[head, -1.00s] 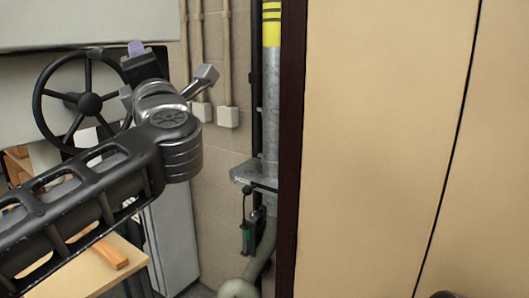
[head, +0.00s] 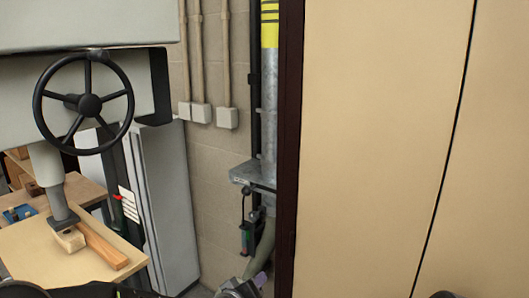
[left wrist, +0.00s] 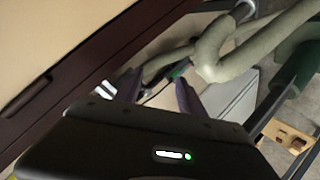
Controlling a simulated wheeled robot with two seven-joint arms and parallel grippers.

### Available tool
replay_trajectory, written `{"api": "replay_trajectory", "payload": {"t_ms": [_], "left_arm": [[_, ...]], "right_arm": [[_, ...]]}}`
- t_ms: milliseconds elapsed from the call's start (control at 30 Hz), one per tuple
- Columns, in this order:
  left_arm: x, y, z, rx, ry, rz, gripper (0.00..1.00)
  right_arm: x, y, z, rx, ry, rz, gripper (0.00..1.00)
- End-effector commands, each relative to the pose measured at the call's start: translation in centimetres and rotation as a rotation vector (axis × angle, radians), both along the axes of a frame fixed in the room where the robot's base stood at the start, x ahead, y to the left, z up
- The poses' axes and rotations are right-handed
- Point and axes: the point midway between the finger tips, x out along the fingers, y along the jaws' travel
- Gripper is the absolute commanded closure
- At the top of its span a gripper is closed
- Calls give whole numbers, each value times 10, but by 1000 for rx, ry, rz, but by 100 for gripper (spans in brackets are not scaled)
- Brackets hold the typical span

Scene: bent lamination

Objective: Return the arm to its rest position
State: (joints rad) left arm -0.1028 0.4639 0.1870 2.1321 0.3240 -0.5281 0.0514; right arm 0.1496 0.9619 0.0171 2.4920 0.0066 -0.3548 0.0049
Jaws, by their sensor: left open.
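My left arm lies low along the bottom edge of the head view, mostly cut off by the frame. My right gripper is not in view.
A press with a black handwheel (head: 88,101) stands at left. Its ram meets a wooden block (head: 69,239) beside a brown wooden strip (head: 104,249) on a pale board (head: 40,262). A tall beige cabinet (head: 380,150) fills the right. A thick pipe (left wrist: 214,62) is near my left gripper.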

Motion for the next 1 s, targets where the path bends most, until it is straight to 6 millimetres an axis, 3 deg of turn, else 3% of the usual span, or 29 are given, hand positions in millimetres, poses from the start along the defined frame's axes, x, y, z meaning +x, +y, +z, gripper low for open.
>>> {"api": "replay_trajectory", "payload": {"t_ms": [33, 200, 300, 433, 500, 600, 700, 800, 1000], "left_arm": [[-19, 0, -42, 40, 76, -42, 53], [-100, 5, -159, 148, 316, -192, 53], [-159, 11, -217, 186, 465, -275, 53], [-244, 21, -275, 206, 652, -366, 53], [-284, 26, -296, 203, 738, -396, 53], [-328, 33, -316, 191, 835, -410, 53], [-351, 39, -330, 175, 899, -400, 53], [-360, 40, -335, 163, 923, -392, 53], [-357, 41, -334, 163, 919, -387, 53]], "right_arm": [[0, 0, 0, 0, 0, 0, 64], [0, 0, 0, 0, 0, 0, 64], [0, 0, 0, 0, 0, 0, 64], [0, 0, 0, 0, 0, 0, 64], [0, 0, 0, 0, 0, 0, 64], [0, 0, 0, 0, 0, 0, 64], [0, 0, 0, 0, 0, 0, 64], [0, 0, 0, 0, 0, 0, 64], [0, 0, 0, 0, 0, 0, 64]]}}
